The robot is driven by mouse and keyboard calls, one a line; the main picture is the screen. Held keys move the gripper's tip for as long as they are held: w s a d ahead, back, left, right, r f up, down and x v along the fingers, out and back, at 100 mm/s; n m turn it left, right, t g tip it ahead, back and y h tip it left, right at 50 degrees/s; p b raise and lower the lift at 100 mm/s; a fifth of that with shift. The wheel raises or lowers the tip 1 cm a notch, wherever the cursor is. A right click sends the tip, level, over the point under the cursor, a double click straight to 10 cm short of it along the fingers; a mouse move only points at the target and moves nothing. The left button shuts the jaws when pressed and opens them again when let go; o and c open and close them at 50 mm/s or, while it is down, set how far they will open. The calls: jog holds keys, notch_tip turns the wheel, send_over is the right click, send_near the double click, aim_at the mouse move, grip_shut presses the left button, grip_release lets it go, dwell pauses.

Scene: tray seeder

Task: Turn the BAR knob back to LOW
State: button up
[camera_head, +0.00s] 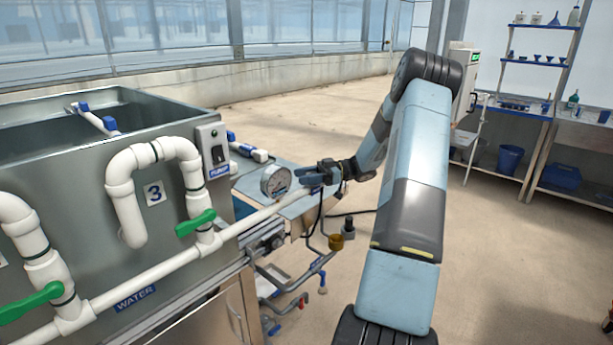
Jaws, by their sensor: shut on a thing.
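My gripper (320,173) is at the end of my arm, just right of a round pressure gauge (275,181) with a white dial. It is shut on what appears to be the BAR knob beside the gauge. The fingers hide most of the knob, and its pointer and any LOW mark cannot be read from here. The gauge's needle is too small to read. The gauge stands above the right end of the white water pipe (165,269).
A grey metal tank (60,165) with white pipes and green valve handles (195,223) fills the left. A PUMP switch box (213,150) is on its corner. Thin tubing and a brass-coloured fitting (336,242) hang below my gripper. Open floor lies behind; shelves stand at the right.

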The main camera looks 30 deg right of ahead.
jog(key=n+g, duration=0.1)
jog(key=g, duration=0.1)
jog(key=n+g, duration=0.2)
jog(key=g, duration=0.1)
jog(key=n+g, duration=0.2)
jog(key=shift+s+d+g, duration=0.1)
jog(key=shift+s+g, duration=0.15)
jog(key=shift+g, duration=0.15)
jog(key=shift+s+r+n+g+h, duration=0.15)
jog(key=shift+n+g+h, duration=0.35)
jog(key=shift+n+g, duration=0.5)
jog(key=shift+s+f+n+g+h, duration=0.1)
jog(key=shift+n+g+h, duration=0.5)
jog(key=shift+g, duration=1)
jog(key=shift+s+n+g+h, duration=0.1)
jog(key=shift+n+g+h, duration=0.4)
jog(key=shift+n+g, duration=0.15)
jog(key=o, duration=0.8)
jog(key=shift+o, duration=0.8)
